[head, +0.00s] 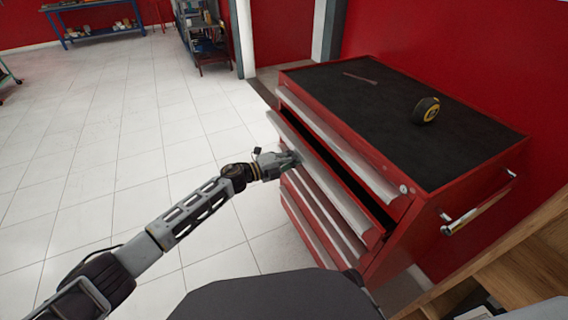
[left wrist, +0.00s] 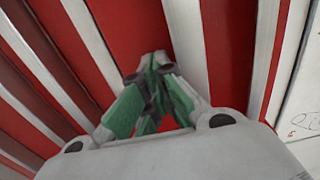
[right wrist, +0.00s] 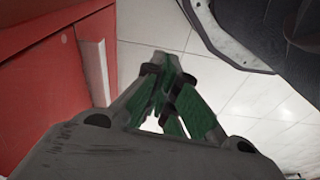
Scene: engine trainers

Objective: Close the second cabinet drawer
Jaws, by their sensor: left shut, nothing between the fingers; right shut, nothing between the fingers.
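The red tool cabinet (head: 455,185) stands at the right in the head view, with a black top and pale drawer edges. Its second drawer (head: 325,180) sticks out beyond the others, with a dark gap above its front. My left gripper (head: 295,157) is shut and empty at the outer face of this drawer, left of its middle. In the left wrist view the fingertips (left wrist: 155,62) point at red fronts with pale strips; I cannot tell if they touch. My right gripper (right wrist: 165,65) is shut and empty, seen only in the right wrist view.
A yellow-and-black tape measure (head: 426,110) and a thin tool (head: 360,79) lie on the cabinet top. A side handle (head: 480,205) projects from the cabinet. A wooden shelf unit (head: 520,270) is at the lower right. Tiled floor (head: 90,150) to the left is clear.

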